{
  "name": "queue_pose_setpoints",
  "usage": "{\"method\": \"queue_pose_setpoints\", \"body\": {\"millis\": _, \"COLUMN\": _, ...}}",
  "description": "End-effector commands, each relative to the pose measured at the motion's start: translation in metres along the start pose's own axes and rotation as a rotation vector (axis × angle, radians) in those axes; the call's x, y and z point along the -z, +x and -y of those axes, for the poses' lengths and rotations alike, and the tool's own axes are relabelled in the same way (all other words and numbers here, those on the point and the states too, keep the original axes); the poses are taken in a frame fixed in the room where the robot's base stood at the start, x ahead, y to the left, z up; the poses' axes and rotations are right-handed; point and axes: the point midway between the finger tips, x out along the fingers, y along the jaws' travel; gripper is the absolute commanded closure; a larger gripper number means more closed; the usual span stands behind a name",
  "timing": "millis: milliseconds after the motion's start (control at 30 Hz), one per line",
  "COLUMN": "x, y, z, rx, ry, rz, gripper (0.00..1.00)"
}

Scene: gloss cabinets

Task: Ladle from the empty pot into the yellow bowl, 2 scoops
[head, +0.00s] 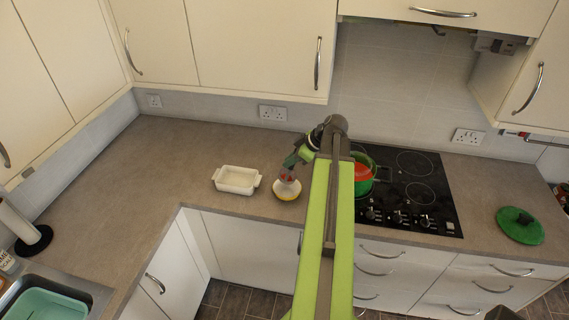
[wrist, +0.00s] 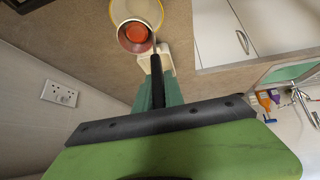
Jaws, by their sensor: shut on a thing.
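The yellow bowl (head: 288,195) stands on the counter left of the hob, pale inside with a yellow rim. It also shows in the wrist view (wrist: 156,12). My gripper (head: 300,157) is above it, shut on the dark handle of the ladle (wrist: 155,66). The ladle's cup is over the bowl, with a round orange-red patch inside; I cannot tell if it touches the bowl. The green pot (head: 373,175) stands on the hob at the right, red inside. My arm hides its left part, so I cannot see all of its inside.
A white baking dish (head: 236,180) stands just left of the bowl. A green lid (head: 520,226) lies on the counter right of the black hob (head: 420,195). Wall cabinets (head: 250,45) hang above. The left counter is mostly clear.

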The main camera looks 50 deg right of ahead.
Motion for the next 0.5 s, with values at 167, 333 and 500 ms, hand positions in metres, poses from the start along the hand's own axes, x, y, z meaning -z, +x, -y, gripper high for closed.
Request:
{"method": "queue_pose_setpoints", "body": {"millis": 167, "x": -0.016, "y": -0.002, "z": 0.000, "rx": -0.004, "ry": 0.007, "rz": -0.091, "gripper": 1.00}}
{"method": "queue_pose_setpoints", "body": {"millis": 333, "x": -0.026, "y": -0.007, "z": 0.000, "rx": -0.008, "ry": 0.013, "rz": -0.170, "gripper": 1.00}}
{"method": "queue_pose_setpoints", "body": {"millis": 500, "x": -0.035, "y": -0.008, "z": 0.000, "rx": -0.009, "ry": 0.018, "rz": -0.233, "gripper": 1.00}}
